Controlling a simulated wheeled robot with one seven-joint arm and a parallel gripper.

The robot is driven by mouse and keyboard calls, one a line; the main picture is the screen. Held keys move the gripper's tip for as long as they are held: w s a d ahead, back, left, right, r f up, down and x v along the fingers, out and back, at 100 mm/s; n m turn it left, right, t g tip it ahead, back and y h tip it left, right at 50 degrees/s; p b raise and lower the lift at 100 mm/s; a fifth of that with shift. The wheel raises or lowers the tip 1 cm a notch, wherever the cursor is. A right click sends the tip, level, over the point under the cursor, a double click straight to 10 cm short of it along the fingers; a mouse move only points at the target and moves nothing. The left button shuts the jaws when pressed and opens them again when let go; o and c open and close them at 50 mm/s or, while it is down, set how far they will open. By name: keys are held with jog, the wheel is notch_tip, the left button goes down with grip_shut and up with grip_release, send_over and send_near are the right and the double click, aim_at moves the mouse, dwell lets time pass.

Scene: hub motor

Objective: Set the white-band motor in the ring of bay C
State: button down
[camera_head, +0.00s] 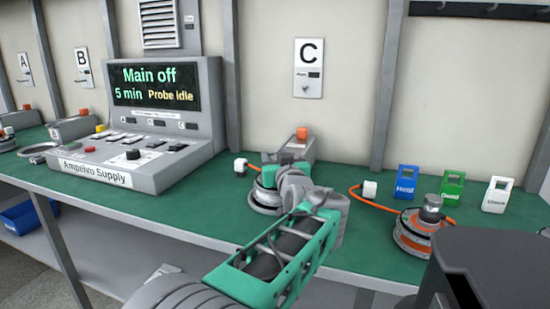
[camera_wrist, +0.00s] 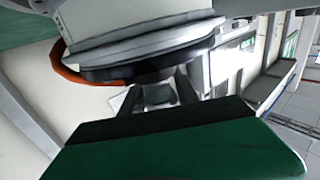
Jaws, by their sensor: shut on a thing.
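The white-band motor (camera_head: 265,198) is a grey and pale round disc on the bench in front of the letter C sign. An orange cable runs from it to a white plug (camera_head: 240,168). My gripper (camera_head: 268,178) is at the motor's top, shut on it, and partly covers it from the head view. In the wrist view the motor (camera_wrist: 140,40) fills the top as a pale disc with a dark lower rim. The ring of bay C is not clearly distinguishable under the motor. I cannot tell whether the motor sits in it or just above.
An orange-band motor (camera_head: 412,238) with a white plug (camera_head: 370,189) stands to the right. Blue (camera_head: 406,185), green (camera_head: 452,188) and white (camera_head: 497,195) tagged holders stand behind it. The supply console (camera_head: 140,165) is left, showing "Main off". A grey box with an orange top (camera_head: 302,145) stands behind my gripper.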

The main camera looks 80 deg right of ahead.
jog(key=shift+f+b, duration=0.3)
jog(key=shift+b, duration=0.25)
jog(key=c, duration=1.2)
grip_release()
jog(key=shift+c, duration=0.2)
jog(key=o, duration=0.4)
jog(key=shift+f, duration=0.15)
